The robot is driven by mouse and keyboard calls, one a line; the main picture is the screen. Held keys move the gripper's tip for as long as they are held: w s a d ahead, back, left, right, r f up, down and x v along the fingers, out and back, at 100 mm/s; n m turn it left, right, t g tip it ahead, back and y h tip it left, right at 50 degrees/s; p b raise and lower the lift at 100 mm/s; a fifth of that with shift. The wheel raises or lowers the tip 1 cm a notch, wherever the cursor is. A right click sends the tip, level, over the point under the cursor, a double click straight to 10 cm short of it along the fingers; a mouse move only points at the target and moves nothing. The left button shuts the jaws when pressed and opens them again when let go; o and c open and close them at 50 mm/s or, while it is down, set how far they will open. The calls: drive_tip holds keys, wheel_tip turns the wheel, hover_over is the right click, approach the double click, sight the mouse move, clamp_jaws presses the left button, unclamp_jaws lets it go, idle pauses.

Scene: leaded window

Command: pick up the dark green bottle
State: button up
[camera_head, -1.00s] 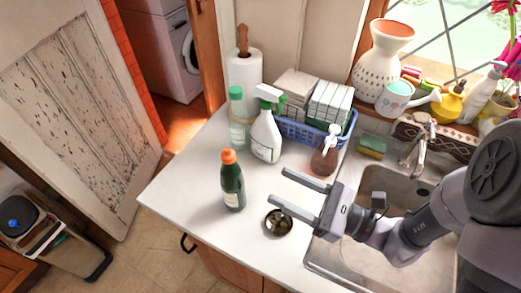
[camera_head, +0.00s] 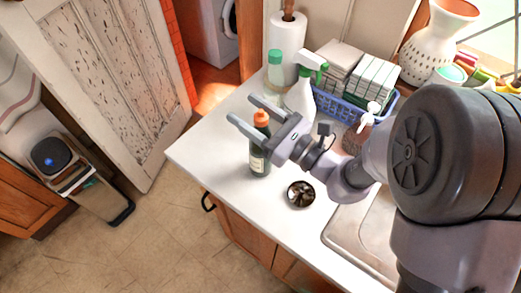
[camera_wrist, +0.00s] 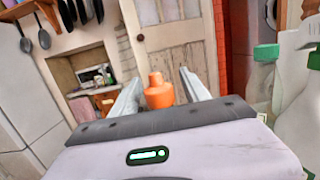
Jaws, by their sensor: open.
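The dark green bottle (camera_head: 260,163) stands upright on the white counter, with an orange cap and a pale label. My gripper (camera_head: 241,108) is open, its two fingers level with the bottle's upper part. The orange cap shows between the fingers in the head view. The bottle's body is hidden there by my gripper. I cannot tell whether either finger touches the bottle.
A white spray bottle (camera_head: 300,101) stands just behind my gripper. A green-capped clear bottle (camera_head: 274,74), a paper towel roll (camera_head: 287,41) and a blue basket (camera_head: 345,105) are further back. A round drain strainer (camera_head: 300,194) lies in front. The counter's left corner is clear.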

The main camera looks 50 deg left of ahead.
clamp_jaws()
drive_tip(key=shift+w+r, duration=0.1)
